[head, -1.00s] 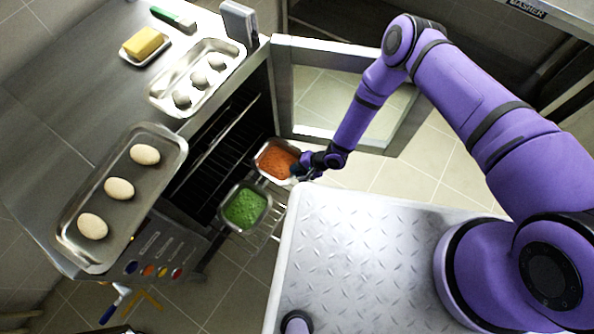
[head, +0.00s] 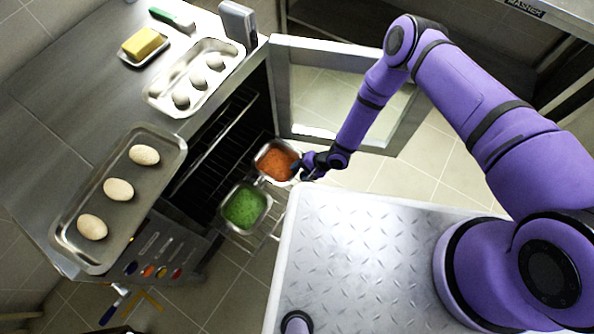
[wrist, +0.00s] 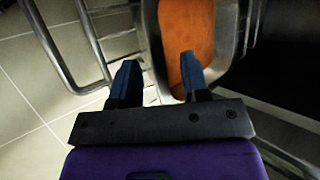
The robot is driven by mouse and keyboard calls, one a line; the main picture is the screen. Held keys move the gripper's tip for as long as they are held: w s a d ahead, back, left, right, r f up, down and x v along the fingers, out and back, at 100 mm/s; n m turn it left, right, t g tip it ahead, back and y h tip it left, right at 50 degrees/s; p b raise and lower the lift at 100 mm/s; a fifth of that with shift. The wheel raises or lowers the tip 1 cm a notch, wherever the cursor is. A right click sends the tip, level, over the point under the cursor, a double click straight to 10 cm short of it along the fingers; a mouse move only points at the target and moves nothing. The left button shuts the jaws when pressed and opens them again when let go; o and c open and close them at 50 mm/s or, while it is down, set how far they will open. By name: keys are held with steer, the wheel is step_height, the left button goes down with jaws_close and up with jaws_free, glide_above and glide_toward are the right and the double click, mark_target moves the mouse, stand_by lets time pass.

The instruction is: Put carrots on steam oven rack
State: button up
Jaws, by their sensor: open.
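A square metal pan of orange carrots (head: 277,162) sits on the pulled-out wire rack (head: 262,240) of the steam oven. A matching pan of green vegetables (head: 244,206) stands beside it on the same rack. My gripper (head: 299,170) is at the right edge of the carrot pan. In the wrist view my gripper (wrist: 158,82) has its two fingers apart, and the carrots (wrist: 187,40) lie just beyond them. The right finger overlaps the pan's edge in the picture; I cannot tell whether it touches.
The oven door (head: 340,95) stands open behind my arm. On the counter are a tray with three pale dough balls (head: 118,190), another dough tray (head: 195,75), butter (head: 143,42) and a green-handled brush (head: 172,18). Tiled floor shows below the rack.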

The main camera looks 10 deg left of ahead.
steer(key=v, duration=1)
steer(key=shift+r, duration=0.1)
